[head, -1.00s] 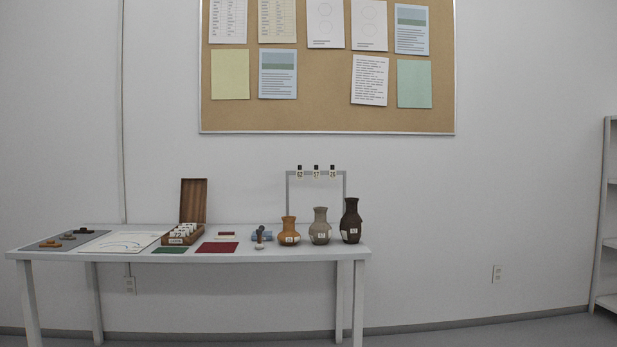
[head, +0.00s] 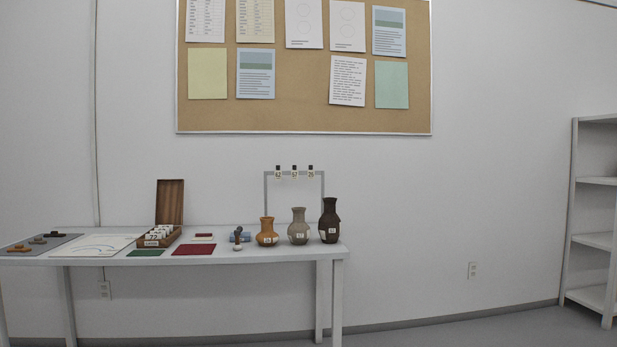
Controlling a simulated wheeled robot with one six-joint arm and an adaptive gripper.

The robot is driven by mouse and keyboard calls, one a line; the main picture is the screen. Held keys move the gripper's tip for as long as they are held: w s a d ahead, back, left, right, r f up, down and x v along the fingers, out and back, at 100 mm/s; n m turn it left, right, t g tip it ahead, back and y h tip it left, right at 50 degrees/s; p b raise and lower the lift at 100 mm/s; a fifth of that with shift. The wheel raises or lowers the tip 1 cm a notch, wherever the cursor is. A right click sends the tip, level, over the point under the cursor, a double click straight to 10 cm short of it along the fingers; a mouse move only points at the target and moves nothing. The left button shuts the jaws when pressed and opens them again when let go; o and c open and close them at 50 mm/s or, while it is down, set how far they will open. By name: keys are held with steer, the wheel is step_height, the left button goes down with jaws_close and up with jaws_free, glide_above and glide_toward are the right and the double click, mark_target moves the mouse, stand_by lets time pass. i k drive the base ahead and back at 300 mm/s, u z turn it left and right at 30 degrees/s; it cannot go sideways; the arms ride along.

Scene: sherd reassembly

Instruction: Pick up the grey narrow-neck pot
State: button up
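The grey narrow-neck pot (head: 298,228) stands upright on the white table (head: 225,258), near its right end. It has a small white label on its front. An orange pot (head: 267,232) stands to its left, and a taller dark brown pot (head: 329,222) stands to its right; both are labelled too. My gripper is not in view.
A shelf (head: 596,238) stands at right; floor between is clear.

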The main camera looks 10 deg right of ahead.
mark_target(299, 233)
steer(key=u, duration=0.8)
steer(key=i, duration=0.7)
steer(key=u, duration=0.9)
steer(key=i, duration=0.8)
steer(key=z, duration=0.65)
steer(key=i, duration=0.65)
steer(key=z, duration=0.55)
